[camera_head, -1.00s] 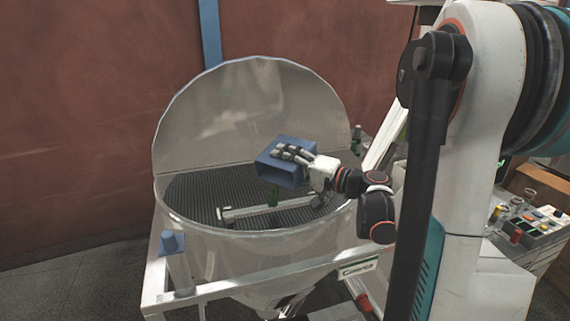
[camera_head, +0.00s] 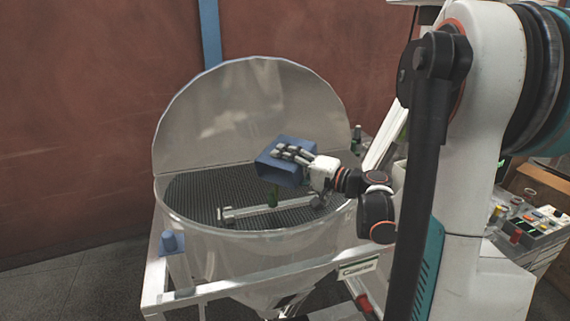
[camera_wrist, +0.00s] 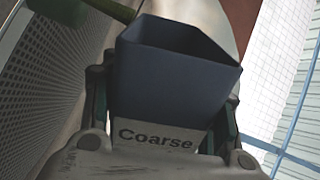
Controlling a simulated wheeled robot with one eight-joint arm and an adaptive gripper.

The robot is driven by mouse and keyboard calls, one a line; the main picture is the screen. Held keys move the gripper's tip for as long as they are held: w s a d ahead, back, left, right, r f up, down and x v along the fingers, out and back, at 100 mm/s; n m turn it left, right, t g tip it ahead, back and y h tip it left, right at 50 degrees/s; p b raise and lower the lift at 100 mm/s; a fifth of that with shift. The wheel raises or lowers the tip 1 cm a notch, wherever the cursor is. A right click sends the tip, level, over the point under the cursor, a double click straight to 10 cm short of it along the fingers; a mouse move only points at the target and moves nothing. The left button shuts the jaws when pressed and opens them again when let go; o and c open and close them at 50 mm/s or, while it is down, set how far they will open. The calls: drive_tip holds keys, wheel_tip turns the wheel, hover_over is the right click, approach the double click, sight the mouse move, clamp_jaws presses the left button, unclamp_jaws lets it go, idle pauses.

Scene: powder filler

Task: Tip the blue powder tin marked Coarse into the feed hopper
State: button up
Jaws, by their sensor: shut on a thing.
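The blue tin (camera_head: 279,175) is held by my gripper (camera_head: 295,156) above the feed hopper (camera_head: 270,262). My gripper is shut on the tin. In the head view the tin lies tipped on its side, its mouth facing left and toward the camera. In the wrist view the tin (camera_wrist: 172,85) sits between the fingers with its open end showing, and a "Coarse" label (camera_wrist: 155,138) shows just below it. The hopper is a round metal drum with a dark grate (camera_head: 205,195) across its top and its lid (camera_head: 260,110) raised behind. I see no powder leaving the tin.
A blue piece (camera_head: 172,242) caps the frame at the front left. A control panel (camera_head: 540,222) with buttons stands at the right. A red wall is behind.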

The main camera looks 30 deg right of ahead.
drive_tip(key=m, duration=0.2)
drive_tip(key=r+m, duration=0.1)
drive_tip(key=m, duration=0.2)
drive_tip(key=shift+m, duration=0.3)
drive_tip(key=m, duration=0.2)
drive_tip(key=r+m, duration=0.1)
drive_tip(key=m, duration=0.1)
drive_tip(key=shift+m, duration=0.4)
drive_tip(key=m, duration=0.2)
drive_tip(key=r+m, duration=0.1)
drive_tip(key=m, duration=0.1)
drive_tip(key=shift+m, duration=0.4)
drive_tip(key=m, duration=0.3)
drive_tip(key=r+m, duration=0.1)
drive_tip(key=m, duration=0.1)
drive_tip(key=shift+m+p, duration=0.4)
